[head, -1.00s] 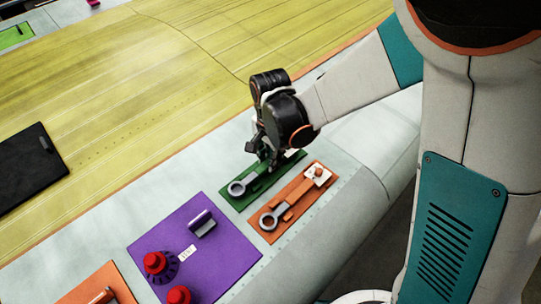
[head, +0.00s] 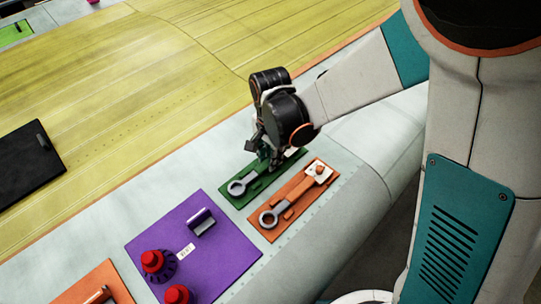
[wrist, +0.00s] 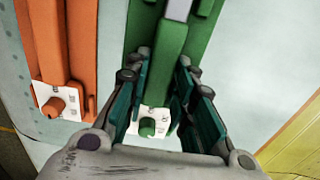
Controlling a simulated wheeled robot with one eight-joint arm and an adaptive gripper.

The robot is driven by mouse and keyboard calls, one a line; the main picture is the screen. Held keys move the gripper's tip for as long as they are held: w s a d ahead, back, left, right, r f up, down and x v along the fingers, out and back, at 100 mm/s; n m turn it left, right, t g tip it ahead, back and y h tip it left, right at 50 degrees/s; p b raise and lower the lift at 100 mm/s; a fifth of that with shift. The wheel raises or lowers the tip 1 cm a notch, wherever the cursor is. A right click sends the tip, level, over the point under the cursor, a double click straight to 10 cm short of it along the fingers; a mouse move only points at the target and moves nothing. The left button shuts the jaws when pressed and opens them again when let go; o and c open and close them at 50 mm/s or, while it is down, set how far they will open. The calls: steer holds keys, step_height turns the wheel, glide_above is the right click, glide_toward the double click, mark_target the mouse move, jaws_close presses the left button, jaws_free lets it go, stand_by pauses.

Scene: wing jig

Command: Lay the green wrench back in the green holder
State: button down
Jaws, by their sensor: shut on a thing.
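The green wrench has a grey ring end (head: 237,188) and a green handle, which shows in the wrist view (wrist: 166,62). It lies along the green holder (head: 231,200), lined up with it; the holder also shows in the wrist view (wrist: 205,32). My gripper (head: 271,160) is over the far half of the holder, pointing down. In the wrist view its fingers (wrist: 163,80) flank the green handle and are shut on it. I cannot tell whether the handle rests fully on the holder. In the head view my gripper hides the handle end.
An orange holder (head: 270,235) with an orange-handled wrench (head: 298,203) lies close beside the green one. A purple board (head: 230,262) with red-topped parts (head: 153,261) is nearer. A black tray (head: 28,165) lies left on the yellow wing skin.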

steer(key=shift+f, duration=0.15)
steer(key=c, duration=1.3)
jaws_free()
step_height(320, 180, up, 8)
steer(key=shift+f, duration=0.2)
